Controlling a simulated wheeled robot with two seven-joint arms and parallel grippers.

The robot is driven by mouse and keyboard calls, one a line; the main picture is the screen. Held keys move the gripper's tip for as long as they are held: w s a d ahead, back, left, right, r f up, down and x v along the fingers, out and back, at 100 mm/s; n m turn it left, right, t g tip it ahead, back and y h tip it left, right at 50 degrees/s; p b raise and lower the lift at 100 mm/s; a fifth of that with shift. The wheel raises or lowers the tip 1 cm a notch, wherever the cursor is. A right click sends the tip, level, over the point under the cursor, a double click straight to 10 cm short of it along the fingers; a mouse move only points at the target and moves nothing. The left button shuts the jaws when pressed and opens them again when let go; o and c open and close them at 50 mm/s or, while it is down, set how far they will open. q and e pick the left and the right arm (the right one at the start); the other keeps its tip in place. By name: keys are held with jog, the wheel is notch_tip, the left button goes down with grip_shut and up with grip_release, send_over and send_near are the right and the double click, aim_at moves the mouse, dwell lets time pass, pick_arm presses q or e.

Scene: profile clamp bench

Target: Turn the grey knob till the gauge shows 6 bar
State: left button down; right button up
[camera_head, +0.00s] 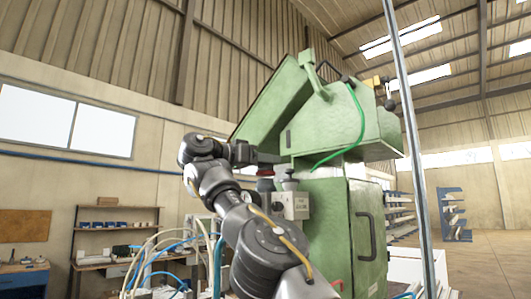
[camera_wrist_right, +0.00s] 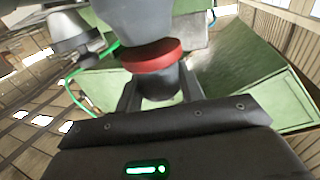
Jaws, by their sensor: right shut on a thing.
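My right gripper (camera_wrist_right: 158,88) is shut on a dark grey round knob (camera_wrist_right: 160,86) with a red ring (camera_wrist_right: 152,55) beside it. The fingers lie on either side of the knob in the right wrist view. In the head view my right gripper (camera_head: 268,158) comes from the left, over the red ring (camera_head: 265,171), and largely hides the knob. A lighter grey rounded part (camera_head: 290,179) stands just right of it, above a pale box (camera_head: 292,205) on the machine. I cannot make out a gauge reading. My left gripper is out of view.
The green machine (camera_head: 325,210) stands right behind the knob. A green hose (camera_head: 350,135) loops over it, and a metal post (camera_head: 409,110) stands to the right. Blue and pale hoses (camera_head: 150,262) hang left of my arm. Shelves line the back wall.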

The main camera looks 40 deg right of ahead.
jog(key=shift+m+g+p, duration=0.3)
jog(key=shift+g, duration=0.1)
jog(key=o, duration=1)
jog(key=shift+c, duration=0.2)
jog(key=p+v, duration=0.4)
jog(key=v, duration=0.6)
jog(key=shift+w+a, duration=0.2)
jog(key=shift+a, duration=0.15)
